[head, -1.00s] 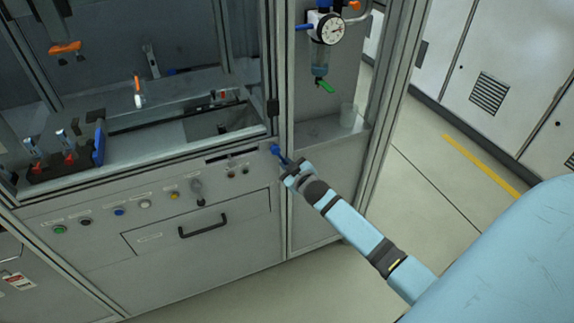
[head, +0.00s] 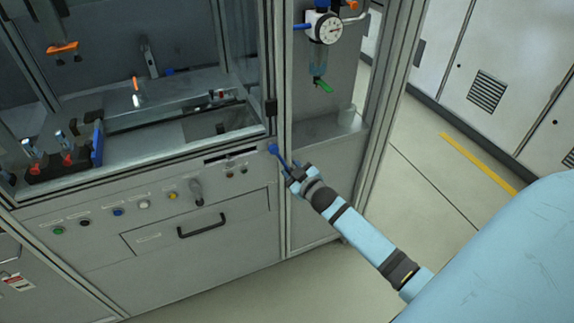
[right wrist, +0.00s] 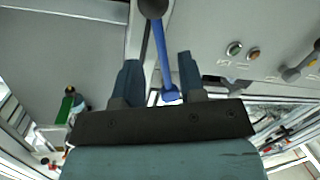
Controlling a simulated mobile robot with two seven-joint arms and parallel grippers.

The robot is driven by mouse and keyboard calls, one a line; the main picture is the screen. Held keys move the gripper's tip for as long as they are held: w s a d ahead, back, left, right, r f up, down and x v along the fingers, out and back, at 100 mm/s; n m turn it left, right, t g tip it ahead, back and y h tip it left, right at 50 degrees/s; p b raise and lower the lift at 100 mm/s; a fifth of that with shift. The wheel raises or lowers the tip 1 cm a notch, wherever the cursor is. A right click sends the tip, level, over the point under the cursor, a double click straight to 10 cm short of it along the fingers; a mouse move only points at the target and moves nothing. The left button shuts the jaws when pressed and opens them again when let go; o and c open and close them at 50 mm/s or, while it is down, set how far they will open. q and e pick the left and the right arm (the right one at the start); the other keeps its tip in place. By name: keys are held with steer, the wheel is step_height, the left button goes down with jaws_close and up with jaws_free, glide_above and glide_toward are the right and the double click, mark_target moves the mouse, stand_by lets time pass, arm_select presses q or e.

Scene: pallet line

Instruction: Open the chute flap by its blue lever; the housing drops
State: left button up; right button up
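The blue lever (head: 280,157) is on the front of the cabinet, beside the upright post. Its rod slants down to the right from a round blue end. My right gripper (head: 290,170) is at the lower end of this rod. In the right wrist view the blue lever (right wrist: 163,55) runs between the two fingers of my right gripper (right wrist: 160,75), with a gap on each side. The fingers are open. A dark slot (head: 230,156) lies left of the lever in the panel; I cannot tell the flap or the housing for certain. My left gripper is out of view.
A drawer handle (head: 202,226) and a row of buttons (head: 118,212) are on the cabinet front. The floor (head: 415,215) at the right is clear.

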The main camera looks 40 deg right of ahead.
steer(key=s+a+r, duration=0.1)
steer(key=s, duration=0.8)
steer(key=shift+s+r, duration=0.35)
steer(key=shift+s, duration=0.05)
